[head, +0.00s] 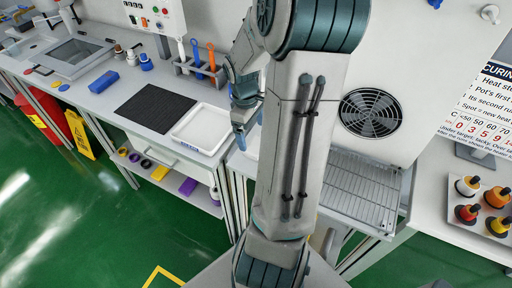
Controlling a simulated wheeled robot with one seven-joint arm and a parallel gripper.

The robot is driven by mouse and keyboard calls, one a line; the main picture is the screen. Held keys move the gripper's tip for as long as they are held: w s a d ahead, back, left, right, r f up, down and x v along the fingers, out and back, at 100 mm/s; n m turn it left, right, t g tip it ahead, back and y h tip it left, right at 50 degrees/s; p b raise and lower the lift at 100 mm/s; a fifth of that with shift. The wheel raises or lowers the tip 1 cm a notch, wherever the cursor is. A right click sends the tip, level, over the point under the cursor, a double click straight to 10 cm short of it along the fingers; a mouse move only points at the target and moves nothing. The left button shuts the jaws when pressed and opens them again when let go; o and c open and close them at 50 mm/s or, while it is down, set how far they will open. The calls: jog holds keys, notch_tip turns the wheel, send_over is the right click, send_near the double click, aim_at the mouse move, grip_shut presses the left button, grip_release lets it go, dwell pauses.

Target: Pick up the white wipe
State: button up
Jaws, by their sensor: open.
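My gripper (240,142) hangs left of my upper arm, fingers pointing down, between the white tray (181,139) and my arm. Its jaws are open and I see nothing held in them. I cannot make out a white wipe with certainty. A pale patch (253,147) shows just right of the fingertips, mostly hidden behind my arm; I cannot tell whether it is the wipe or another surface. The white tray looks empty.
A black mat (154,107) lies left of the tray. A rack of tools (201,71) stands behind it. A blue block (103,82) is farther left. A wire rack (362,190) and a tray of small bottles (453,213) are at the right.

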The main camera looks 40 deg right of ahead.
jog(key=shift+s+d+f, duration=0.1)
jog(key=shift+d+f, duration=0.05)
jog(key=shift+f, duration=0.75)
jog(key=shift+s+d+f, duration=0.1)
jog(key=shift+d+f, duration=0.1)
jog(key=shift+f, duration=0.75)
jog(key=shift+s+d+f, duration=0.1)
jog(key=shift+d+f, duration=0.05)
jog(key=shift+f, duration=0.75)
jog(key=c, duration=1.1)
